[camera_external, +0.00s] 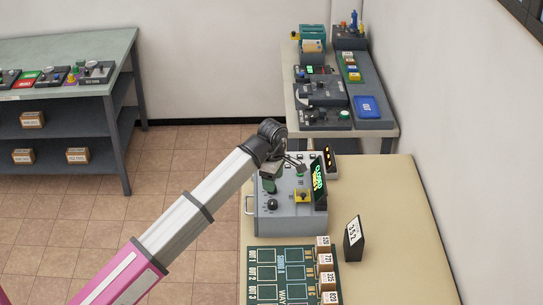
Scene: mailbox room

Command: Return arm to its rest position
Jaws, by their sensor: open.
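My arm reaches from the lower left up to the middle of the external view. My gripper (295,165) is at its far end, over the back part of a grey control box (286,219) on the beige table (395,215). The gripper is small here and open, and I see nothing held in it. I cannot tell whether it touches the box. The box has a green-lit display (318,184), a yellow part (303,197) and dark knobs.
A dark green board (266,270) with several small boxes (323,258) lies in front. A dark number sign (354,239) stands to its right. Another table (386,132) with devices stands behind. A shelf (130,85) is at left. Open tiled floor lies between.

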